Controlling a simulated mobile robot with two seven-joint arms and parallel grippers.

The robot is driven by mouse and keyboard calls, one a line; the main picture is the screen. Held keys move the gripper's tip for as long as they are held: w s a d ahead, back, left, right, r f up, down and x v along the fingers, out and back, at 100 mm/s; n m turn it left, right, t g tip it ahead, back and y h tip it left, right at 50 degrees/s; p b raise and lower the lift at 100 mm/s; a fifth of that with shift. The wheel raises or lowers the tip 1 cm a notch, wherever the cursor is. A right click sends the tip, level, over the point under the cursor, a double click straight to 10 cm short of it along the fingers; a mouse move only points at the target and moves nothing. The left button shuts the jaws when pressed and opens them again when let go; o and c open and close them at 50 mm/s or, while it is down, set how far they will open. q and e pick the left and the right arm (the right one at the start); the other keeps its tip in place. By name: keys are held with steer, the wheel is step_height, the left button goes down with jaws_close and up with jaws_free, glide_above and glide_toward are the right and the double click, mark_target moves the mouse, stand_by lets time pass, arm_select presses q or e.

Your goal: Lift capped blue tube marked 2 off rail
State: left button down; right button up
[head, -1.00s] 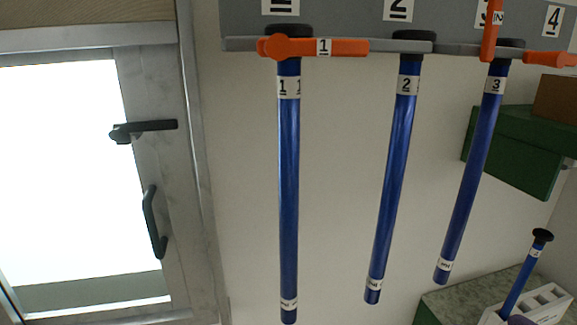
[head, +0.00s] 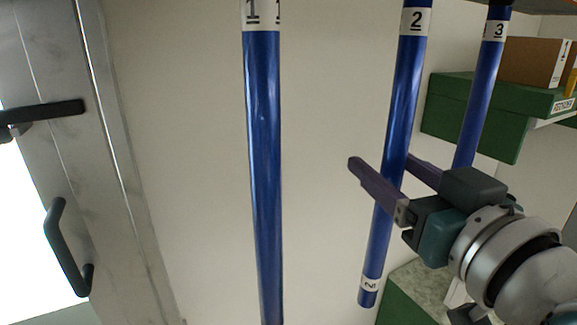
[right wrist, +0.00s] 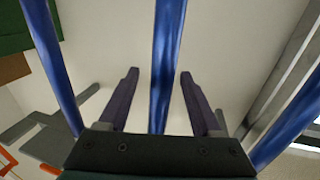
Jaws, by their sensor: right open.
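The blue tube marked 2 (head: 403,80) hangs nearly upright in the head view, with a number label near its top and another label near its lower end. Its cap and the rail are outside the head view. My right gripper (head: 383,160) is open, with its purple fingers on either side of this tube, below the middle of its length. In the right wrist view the tube (right wrist: 164,50) runs between the two open fingers (right wrist: 159,78), with visible gaps on both sides. My left gripper is not in view.
Tube 1 (head: 263,130) hangs to the left and tube 3 (head: 480,90) to the right, close behind my gripper. A green box (head: 475,120) and a brown box (head: 530,62) stand at the right. A door with black handles is at the left.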

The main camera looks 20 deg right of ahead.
steer(key=shift+w+d, duration=0.15)
steer(key=shift+w, duration=1.15)
jaws_close()
